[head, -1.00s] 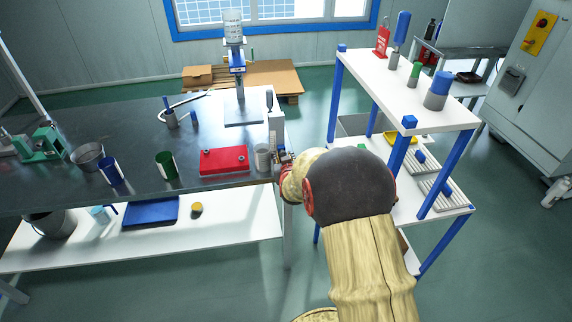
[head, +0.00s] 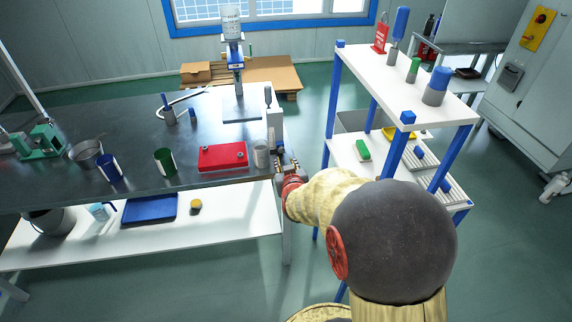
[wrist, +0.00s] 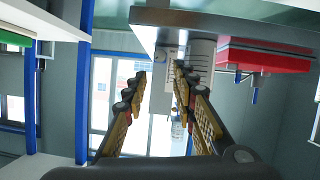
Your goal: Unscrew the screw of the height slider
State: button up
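A pale upright post with a dark top (head: 274,122) stands at the right end of the dark workbench (head: 60,185); it seems to be the height slider. My gripper (head: 284,166) is just in front of it, by the bench corner. In the wrist view, which looks upside down, my gripper (wrist: 160,80) has its two fingers apart with nothing between them. The pale post with small markings (wrist: 170,52) shows beyond the fingers, partly covered by the right one. I cannot make out the screw clearly in either view.
A grey cup (head: 261,155) and a red box (head: 223,157) with knobs stand close left of the post. A white shelf rack with blue legs (head: 447,183) is close on the right, holding a green-topped block (head: 363,149). Floor between bench and rack is narrow.

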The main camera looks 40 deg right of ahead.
jog(key=s+d+f+g+p, duration=0.2)
jog(key=s+d+f, duration=0.15)
jog(key=d, duration=0.25)
jog(key=m+t+y+p, duration=0.3)
jog(key=m+t+y, duration=0.15)
jog(key=m, duration=0.25)
send_near(283, 150)
jog(key=shift+t+h, duration=0.25)
jog(key=b+x, duration=0.1)
jog(key=x, duration=0.1)
jog(key=b+x, duration=0.1)
jog(key=x, duration=0.1)
jog(key=f+x, duration=0.1)
jog(key=x, duration=0.2)
jog(key=shift+a+b, duration=0.25)
jog(key=shift+b, duration=0.15)
jog(key=shift+w+d, duration=0.2)
jog(key=shift+w, duration=0.35)
jog(key=shift+c, duration=0.4)
